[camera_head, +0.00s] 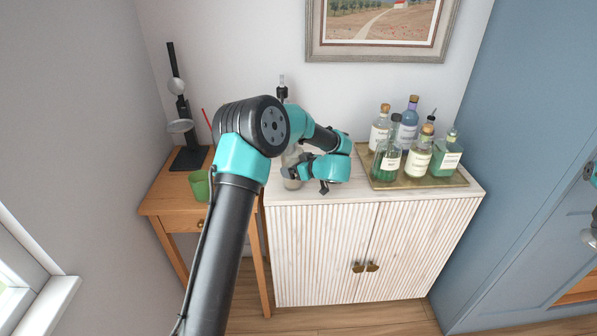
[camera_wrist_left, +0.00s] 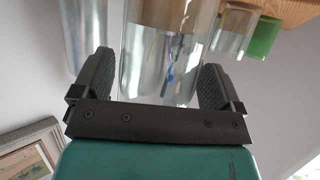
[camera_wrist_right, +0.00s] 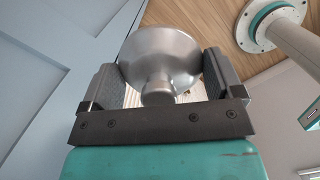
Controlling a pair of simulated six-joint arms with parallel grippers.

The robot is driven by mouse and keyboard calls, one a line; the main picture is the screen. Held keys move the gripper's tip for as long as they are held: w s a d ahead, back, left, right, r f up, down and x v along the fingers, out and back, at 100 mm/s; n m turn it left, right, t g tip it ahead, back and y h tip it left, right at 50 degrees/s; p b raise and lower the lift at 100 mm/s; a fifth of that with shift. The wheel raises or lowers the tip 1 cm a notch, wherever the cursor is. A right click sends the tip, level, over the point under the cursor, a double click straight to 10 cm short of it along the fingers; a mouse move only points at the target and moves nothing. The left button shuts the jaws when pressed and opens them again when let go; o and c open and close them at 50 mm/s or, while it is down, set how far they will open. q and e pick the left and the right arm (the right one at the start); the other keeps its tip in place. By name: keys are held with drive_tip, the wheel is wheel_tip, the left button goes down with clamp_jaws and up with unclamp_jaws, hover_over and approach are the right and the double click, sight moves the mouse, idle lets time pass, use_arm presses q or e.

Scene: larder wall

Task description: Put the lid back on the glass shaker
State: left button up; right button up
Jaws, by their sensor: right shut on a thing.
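The glass shaker (camera_wrist_left: 158,65) is a clear cylinder between the fingers of my left gripper (camera_wrist_left: 155,75) in the left wrist view. In the head view the shaker (camera_head: 291,159) stands on the cabinet's left end, partly hidden by my left arm. The left fingers are open on either side of it; contact is not clear. My right gripper (camera_wrist_right: 160,78) is shut on the lid (camera_wrist_right: 160,52), a silver dome with a small knob, in the right wrist view. The lid is held away from the shaker.
A tray (camera_head: 405,184) with several bottles stands on the right of the white cabinet (camera_head: 320,240). A wooden side table (camera_head: 165,195) to the left bears a green cup (camera_head: 199,186) and a black stand (camera_head: 188,158). A blue wall unit (camera_head: 525,130) is at right.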

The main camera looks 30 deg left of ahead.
sight(296, 158)
use_arm(q)
drive_tip(key=c, duration=1)
drive_tip(key=shift+r, duration=0.35)
drive_tip(key=shift+r, duration=1.35)
drive_tip(key=shift+s+d+r, duration=0.3)
drive_tip(key=shift+s+d, duration=1.05)
drive_tip(key=shift+s, duration=0.95)
drive_tip(key=shift+s+d+r, duration=0.25)
drive_tip(key=shift+s+d, duration=1.15)
drive_tip(key=shift+s, duration=0.85)
drive_tip(key=shift+s+d+r, duration=0.3)
drive_tip(key=shift+s+d, duration=1.05)
drive_tip(key=shift+s, duration=0.95)
